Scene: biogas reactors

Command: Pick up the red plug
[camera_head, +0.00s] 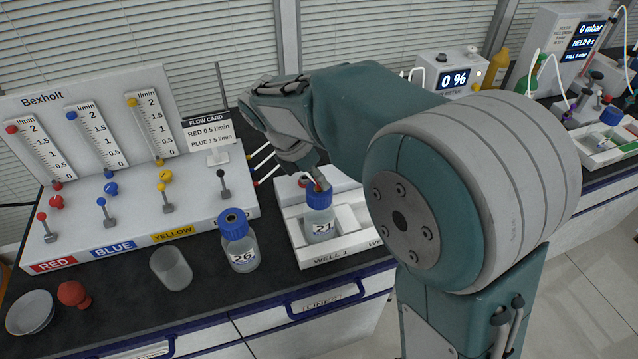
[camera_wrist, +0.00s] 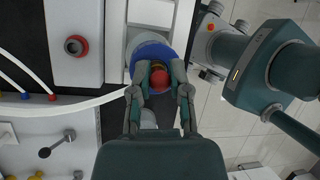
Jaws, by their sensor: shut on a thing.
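My gripper (camera_wrist: 158,92) points down over the bottle marked 21 (camera_head: 320,228), which stands in the white WELL 1 tray (camera_head: 345,254). Its fingers are closed on a small round red plug (camera_wrist: 159,78). In the wrist view the plug lies over the bottle's blue cap (camera_wrist: 150,50). In the head view only a speck of red (camera_head: 318,186) shows by the fingertips, just at the blue cap. I cannot tell whether the plug is still seated in the cap or clear of it.
Bottle 26 (camera_head: 239,245) and an empty beaker (camera_head: 171,268) stand left of the tray. A red bulb-shaped piece (camera_head: 74,294) lies beside a white bowl (camera_head: 30,312). The flowmeter panel (camera_head: 95,130) stands behind. My arm hides part of the bench.

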